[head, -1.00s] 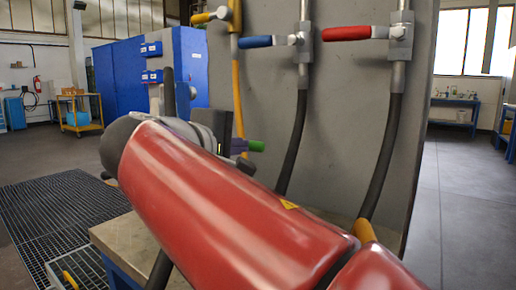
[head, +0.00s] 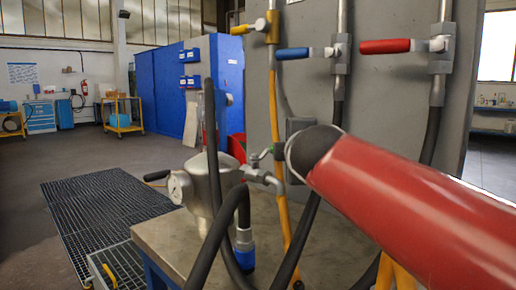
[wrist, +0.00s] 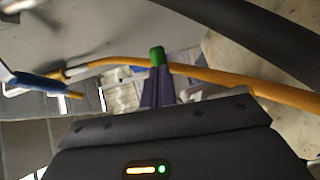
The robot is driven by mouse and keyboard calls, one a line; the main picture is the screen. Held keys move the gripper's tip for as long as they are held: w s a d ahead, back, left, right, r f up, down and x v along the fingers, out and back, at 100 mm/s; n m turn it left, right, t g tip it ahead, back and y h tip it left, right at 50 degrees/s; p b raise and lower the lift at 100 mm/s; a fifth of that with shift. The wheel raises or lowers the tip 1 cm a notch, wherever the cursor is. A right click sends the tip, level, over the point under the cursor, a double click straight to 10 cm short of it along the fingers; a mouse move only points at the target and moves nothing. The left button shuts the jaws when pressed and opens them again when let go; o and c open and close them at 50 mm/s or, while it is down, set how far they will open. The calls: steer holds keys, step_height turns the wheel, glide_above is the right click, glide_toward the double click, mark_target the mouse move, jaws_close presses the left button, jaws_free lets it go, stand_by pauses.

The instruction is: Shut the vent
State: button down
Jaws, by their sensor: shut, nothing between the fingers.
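My gripper (wrist: 157,57) is shut and empty in the wrist view, its purple fingers together with green tips. A grey metal vessel (head: 208,182) with a round gauge stands on a bench at the centre. A small valve (head: 256,174) with a short lever sticks out of its right side, close to my gripper in the picture. I cannot tell whether they touch, or whether this valve is the vent. The lever's exact angle is unclear.
A grey panel carries a yellow-handled valve (head: 255,25), a blue-handled valve (head: 294,53) and a red-handled valve (head: 388,46). Black hoses (head: 213,245) rise in front of the vessel. A yellow hose (wrist: 215,74) crosses the wrist view. Floor grating (head: 110,205) lies left of the bench (head: 170,238).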

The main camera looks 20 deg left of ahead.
steer(key=shift+r+p+x, duration=0.25)
steer(key=shift+p+x, duration=0.15)
steer(key=shift+x, duration=0.8)
steer(key=shift+r+p+x, duration=0.2)
steer(key=shift+p+x, duration=0.15)
steer(key=shift+x, duration=0.85)
steer(key=shift+w, duration=0.2)
steer(key=shift+d, duration=0.1)
